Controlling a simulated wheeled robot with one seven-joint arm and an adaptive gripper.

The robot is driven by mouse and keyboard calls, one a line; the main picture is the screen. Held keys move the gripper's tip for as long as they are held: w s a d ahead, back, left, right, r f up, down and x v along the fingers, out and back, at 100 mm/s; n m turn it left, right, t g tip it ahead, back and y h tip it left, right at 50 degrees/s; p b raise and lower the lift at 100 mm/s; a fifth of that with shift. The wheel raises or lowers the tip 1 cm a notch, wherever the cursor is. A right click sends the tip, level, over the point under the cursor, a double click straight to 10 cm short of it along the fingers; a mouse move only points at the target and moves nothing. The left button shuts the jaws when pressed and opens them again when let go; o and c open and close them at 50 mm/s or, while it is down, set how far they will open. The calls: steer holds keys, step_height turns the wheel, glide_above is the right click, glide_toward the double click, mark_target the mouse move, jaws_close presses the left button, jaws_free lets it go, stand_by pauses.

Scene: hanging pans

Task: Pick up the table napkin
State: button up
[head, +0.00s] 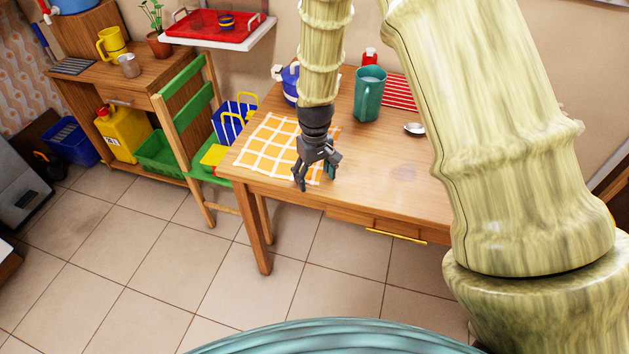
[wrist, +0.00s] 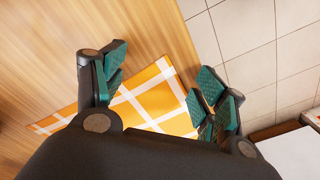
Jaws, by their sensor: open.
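The table napkin (head: 262,140) is orange-yellow with white crossing stripes. It lies flat on the left end of the wooden table in the head view. It also shows in the wrist view (wrist: 153,101), partly hidden behind my gripper. My gripper (head: 315,184) hangs pointing down at the napkin's right side, near the table's front edge. In the wrist view its fingers (wrist: 155,92) are spread wide, with the napkin seen between them and nothing held. I cannot tell the exact height of the fingertips above the napkin.
On the table (head: 390,175) stand a teal mug (head: 369,93), a blue kettle-like pot (head: 290,84), a spoon-like metal item (head: 414,129) and a red striped cloth (head: 400,93). A green chair (head: 190,110) stands close at the table's left. The tabletop right of my gripper is clear.

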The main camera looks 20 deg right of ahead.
steer(key=shift+f, duration=0.2)
steer(key=shift+c, duration=0.5)
steer(key=shift+s+f, duration=0.15)
steer(key=shift+s, duration=0.15)
jaws_close()
step_height(320, 180, up, 12)
steer(key=p, duration=0.9)
steer(key=shift+w, duration=0.25)
